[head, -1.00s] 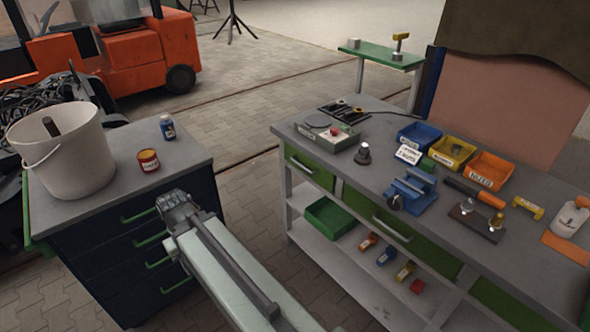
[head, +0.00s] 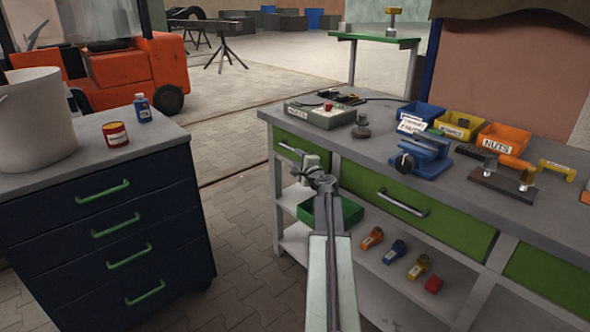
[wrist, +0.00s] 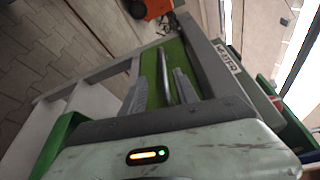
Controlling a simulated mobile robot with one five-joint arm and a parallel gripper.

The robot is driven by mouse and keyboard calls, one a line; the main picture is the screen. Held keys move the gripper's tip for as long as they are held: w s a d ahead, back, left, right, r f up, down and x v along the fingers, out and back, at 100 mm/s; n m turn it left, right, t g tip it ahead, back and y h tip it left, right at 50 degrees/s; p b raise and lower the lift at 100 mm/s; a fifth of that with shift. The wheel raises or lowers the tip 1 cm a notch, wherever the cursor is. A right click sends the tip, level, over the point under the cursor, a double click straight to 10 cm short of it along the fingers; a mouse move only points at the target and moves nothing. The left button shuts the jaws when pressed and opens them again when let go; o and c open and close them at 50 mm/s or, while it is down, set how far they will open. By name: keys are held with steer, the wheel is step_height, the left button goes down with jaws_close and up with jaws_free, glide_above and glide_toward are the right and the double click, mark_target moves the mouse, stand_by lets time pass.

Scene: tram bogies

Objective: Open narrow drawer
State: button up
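The narrow drawer (head: 284,143) is the small green front at the left end of the workbench, and it looks closed. Its bar handle is partly hidden behind my gripper in the head view. In the wrist view the green drawer front (wrist: 178,60) shows with its grey handle (wrist: 163,75) lying between my two fingers. My gripper (wrist: 158,82) is open, with a finger on each side of the handle and a gap to it. In the head view my gripper (head: 313,163) is just in front of the drawer. Whether the fingers reach past the bar is unclear.
A wider green drawer with a handle (head: 402,202) sits to the right. A green bin (head: 335,214) stands on the shelf below. The workbench top (head: 385,150) holds a vise and bins. A dark drawer cabinet (head: 110,235) stands at left, across an open floor gap.

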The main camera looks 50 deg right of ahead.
steer(key=x, duration=0.4)
steer(key=d+x, duration=0.1)
steer(key=x, duration=0.2)
steer(key=shift+w+d, duration=0.1)
steer(key=shift+d, duration=0.05)
jaws_close()
stand_by(1.3)
